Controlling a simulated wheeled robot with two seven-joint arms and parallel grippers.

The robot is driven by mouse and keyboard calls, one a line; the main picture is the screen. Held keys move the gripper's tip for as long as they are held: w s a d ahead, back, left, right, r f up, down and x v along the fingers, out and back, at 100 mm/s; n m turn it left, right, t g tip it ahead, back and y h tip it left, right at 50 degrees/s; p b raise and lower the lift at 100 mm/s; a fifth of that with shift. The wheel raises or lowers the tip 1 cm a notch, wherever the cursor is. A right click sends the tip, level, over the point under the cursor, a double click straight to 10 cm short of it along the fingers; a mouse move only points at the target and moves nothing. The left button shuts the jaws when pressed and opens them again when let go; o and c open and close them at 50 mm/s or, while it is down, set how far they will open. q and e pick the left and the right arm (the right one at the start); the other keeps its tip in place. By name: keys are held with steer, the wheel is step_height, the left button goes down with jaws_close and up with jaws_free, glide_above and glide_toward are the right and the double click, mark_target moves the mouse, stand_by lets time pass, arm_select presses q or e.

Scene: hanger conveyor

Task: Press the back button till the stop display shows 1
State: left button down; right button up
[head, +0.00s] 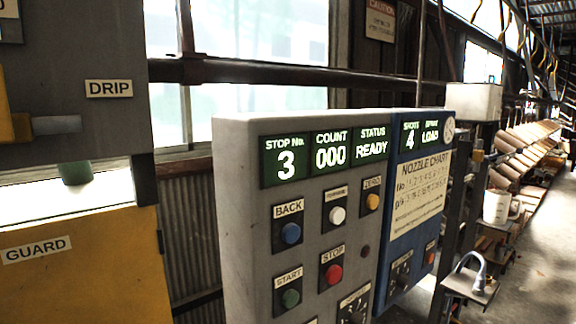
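The grey control panel (243,190) stands in the middle of the head view. Its stop display (286,160), labelled STOP No., shows 3. The blue back button (290,233) sits under a BACK label on the left side of the panel, and nothing covers it. Beside the stop display, the count display (331,151) reads 000 and the status display (372,145) reads READY. Neither of my grippers is in the head view.
Close to the back button are a white button (338,215), a yellow button (373,201), a green start button (290,298) and a red stop button (334,274). A blue nozzle chart panel (440,140) adjoins on the right. A yellow guard (90,285) stands left.

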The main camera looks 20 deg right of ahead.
jaws_close()
stand_by(0.3)
stand_by(1.5)
